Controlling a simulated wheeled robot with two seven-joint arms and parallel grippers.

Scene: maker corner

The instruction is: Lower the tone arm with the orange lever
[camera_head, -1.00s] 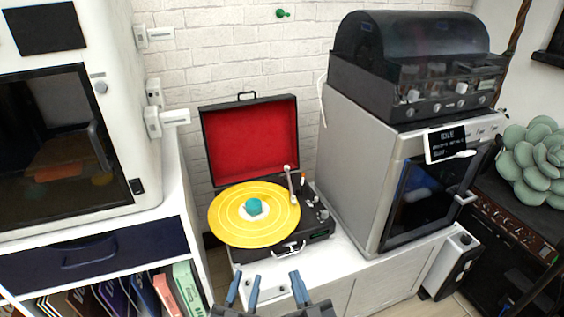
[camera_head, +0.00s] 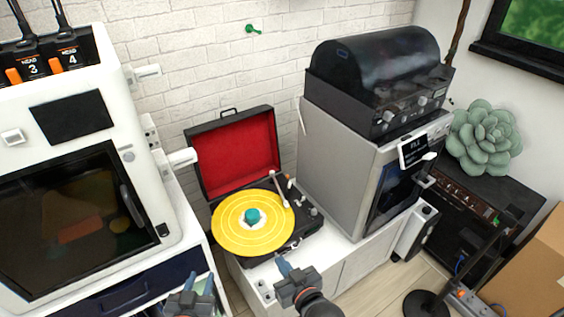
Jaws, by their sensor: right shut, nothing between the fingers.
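The record player (camera_head: 292,236) is an open black case with a red-lined lid (camera_head: 240,155), standing on a white cabinet. A yellow record (camera_head: 232,237) with a teal centre lies on it. The pale tone arm (camera_head: 281,190) runs along the record's right side; whether it is raised is too small to tell. The orange lever (camera_head: 289,183) is a tiny spot beside the tone arm's back end. My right gripper (camera_head: 282,262) is shut and empty, in front of the player's near edge. My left gripper (camera_head: 199,280) is lower left, its two blue fingers apart, apparently empty.
A large white machine (camera_head: 75,150) stands close on the left. A grey box-shaped appliance (camera_head: 345,180) with a dark domed unit (camera_head: 375,80) on top rises close to the player's right. The lid blocks the back. The space in front and above is open.

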